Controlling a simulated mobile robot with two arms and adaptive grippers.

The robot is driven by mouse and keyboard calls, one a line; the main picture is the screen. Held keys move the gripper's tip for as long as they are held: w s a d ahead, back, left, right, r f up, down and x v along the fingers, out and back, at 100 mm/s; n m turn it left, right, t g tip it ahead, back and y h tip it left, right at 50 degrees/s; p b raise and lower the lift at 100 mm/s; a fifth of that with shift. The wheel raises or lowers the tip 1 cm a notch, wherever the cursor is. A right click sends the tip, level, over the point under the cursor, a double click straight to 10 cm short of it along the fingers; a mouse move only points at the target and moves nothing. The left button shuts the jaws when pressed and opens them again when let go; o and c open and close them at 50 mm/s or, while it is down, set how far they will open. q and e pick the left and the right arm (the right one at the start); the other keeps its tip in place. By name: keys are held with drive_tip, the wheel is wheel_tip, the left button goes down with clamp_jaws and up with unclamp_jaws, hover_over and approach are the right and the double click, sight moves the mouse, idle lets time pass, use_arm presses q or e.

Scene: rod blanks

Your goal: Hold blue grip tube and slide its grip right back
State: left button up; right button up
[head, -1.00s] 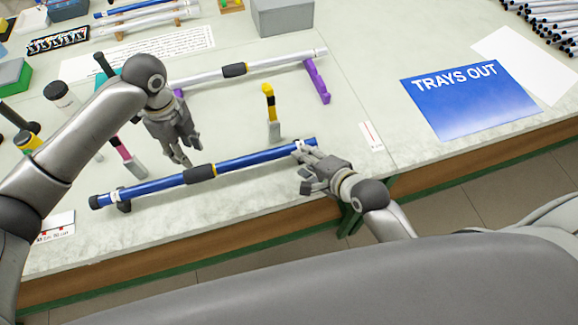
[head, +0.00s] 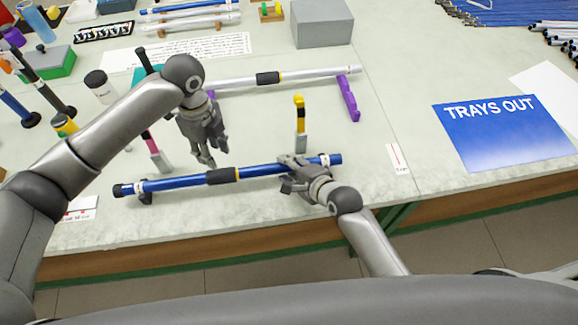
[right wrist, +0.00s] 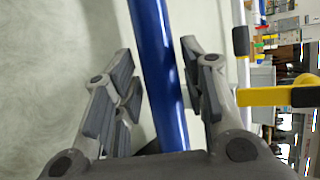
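My right gripper (head: 287,175) is at the tube's right part, between the grip and the right end. In the right wrist view the blue tube (right wrist: 160,75) passes between its parted fingers (right wrist: 158,75), nearer the right finger, with a gap on the left. My left gripper (head: 214,156) hangs just behind the grip, its fingers parted and empty.
Behind lies a silver tube (head: 310,75) with a black grip, on a purple support (head: 348,100). A yellow-topped tool (head: 300,125) stands close behind the blue tube, and a pink-handled one (head: 157,155) stands left. A blue TRAYS OUT sheet (head: 500,135) lies right.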

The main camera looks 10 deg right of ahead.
drive_tip(key=shift+w+a+f, duration=0.2)
drive_tip(key=shift+w+f, duration=0.1)
drive_tip(key=shift+w, duration=0.1)
